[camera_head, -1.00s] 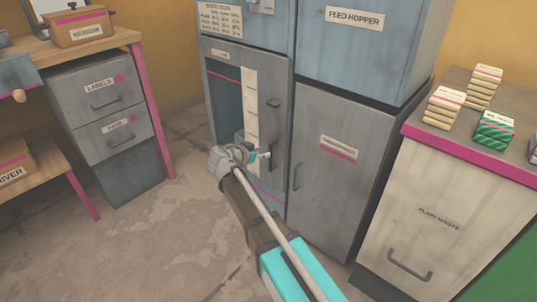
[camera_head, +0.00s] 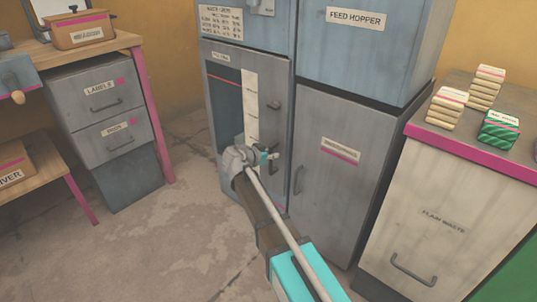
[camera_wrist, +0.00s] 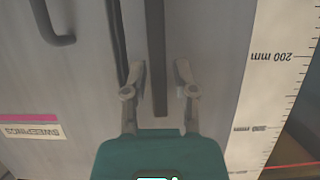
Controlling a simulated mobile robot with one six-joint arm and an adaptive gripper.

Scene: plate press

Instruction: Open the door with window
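The door with window is the grey door (camera_head: 262,90) at the lower left of the cabinet. Its dark window (camera_head: 226,98) has a pale measuring strip (camera_head: 251,100) beside it. Its dark vertical handle (camera_head: 273,105) is on the right side. My gripper (camera_head: 267,155) is in front of the handle's lower part and partly hides it. In the wrist view, the open gripper (camera_wrist: 160,72) has one finger on each side of the handle bar (camera_wrist: 157,45), with gaps on both sides. I cannot tell how deep the bar sits between the fingers.
A second grey door (camera_head: 338,125) with its own handle (camera_head: 298,180) adjoins on the right. The feed hopper (camera_head: 372,45) is above it. A pale waste cabinet (camera_head: 440,205) stands further right, and a drawer unit (camera_head: 105,115) stands left. The floor (camera_head: 165,235) in front is clear.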

